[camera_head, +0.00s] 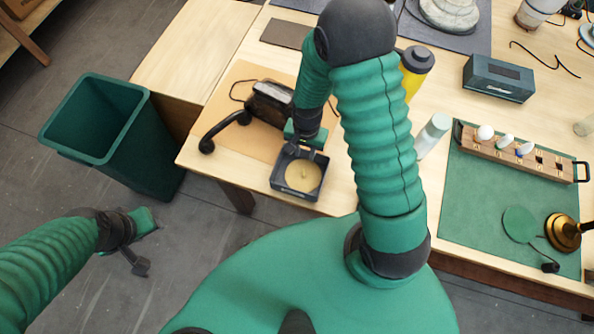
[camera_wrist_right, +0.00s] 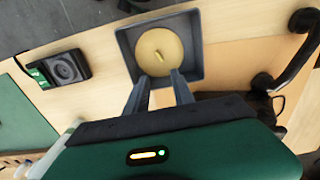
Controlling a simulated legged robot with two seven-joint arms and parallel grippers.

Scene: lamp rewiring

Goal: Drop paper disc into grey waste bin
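A round tan disc (camera_head: 303,176) with a small raised tab lies inside a square grey open box (camera_head: 277,186) at the table's front edge. The wrist view also shows the disc (camera_wrist_right: 160,52) and the box (camera_wrist_right: 196,40). My right gripper (camera_head: 304,152) is over the box's rim. In the wrist view its fingertips (camera_wrist_right: 160,76) are apart, near the disc's edge, with nothing seen between them. A large empty green bin (camera_head: 95,118) stands on the floor left of the table. My left gripper (camera_head: 138,258) hangs over the floor, its finger gap unclear.
A black device with a curved handle (camera_head: 240,117) lies left of the box. A green mat (camera_head: 470,215) at right holds a bulb rack (camera_head: 520,150), a green disc (camera_head: 520,224) and a brass lamp part (camera_head: 563,231).

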